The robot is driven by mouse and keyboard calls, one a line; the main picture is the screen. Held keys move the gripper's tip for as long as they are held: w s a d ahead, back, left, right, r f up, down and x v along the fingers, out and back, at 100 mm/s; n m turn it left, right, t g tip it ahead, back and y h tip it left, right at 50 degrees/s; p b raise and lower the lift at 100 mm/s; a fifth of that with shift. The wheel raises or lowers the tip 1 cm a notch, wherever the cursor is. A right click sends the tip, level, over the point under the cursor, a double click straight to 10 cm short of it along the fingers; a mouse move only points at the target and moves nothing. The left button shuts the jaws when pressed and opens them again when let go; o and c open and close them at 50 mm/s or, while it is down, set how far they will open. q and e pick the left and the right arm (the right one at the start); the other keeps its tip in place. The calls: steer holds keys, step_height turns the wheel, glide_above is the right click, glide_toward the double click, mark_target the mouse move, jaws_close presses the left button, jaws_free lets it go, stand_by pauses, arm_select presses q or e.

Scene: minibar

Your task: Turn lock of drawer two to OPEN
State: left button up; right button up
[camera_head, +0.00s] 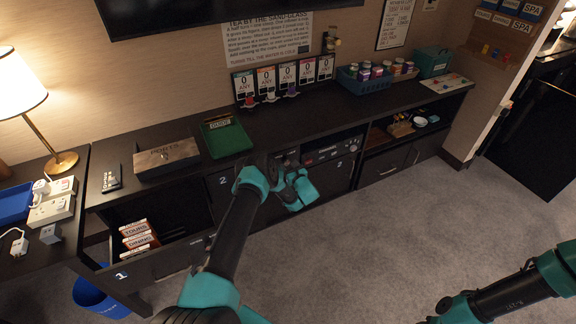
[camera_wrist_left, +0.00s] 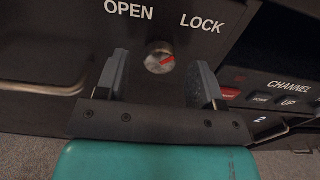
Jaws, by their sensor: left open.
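The lock of drawer two shows in the left wrist view as a small round metal knob (camera_wrist_left: 158,57) with a red mark. The mark slants up to the right, toward the word LOCK (camera_wrist_left: 201,23); the word OPEN (camera_wrist_left: 128,9) is at upper left. My left gripper (camera_wrist_left: 160,72) is open, with one finger on each side of the knob and visible gaps. In the head view my left gripper (camera_head: 288,170) is at the cabinet front and hides the lock.
Drawer one (camera_head: 150,268) at left is pulled open, with several boxes (camera_head: 137,235) inside. A panel with CHANNEL buttons (camera_wrist_left: 288,92) sits right of the lock. On the counter are a wooden box (camera_head: 166,158) and a green tray (camera_head: 226,138). The floor in front is clear.

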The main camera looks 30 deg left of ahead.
arm_select(q)
steer(key=shift+x, duration=0.85)
steer(key=c, duration=0.9)
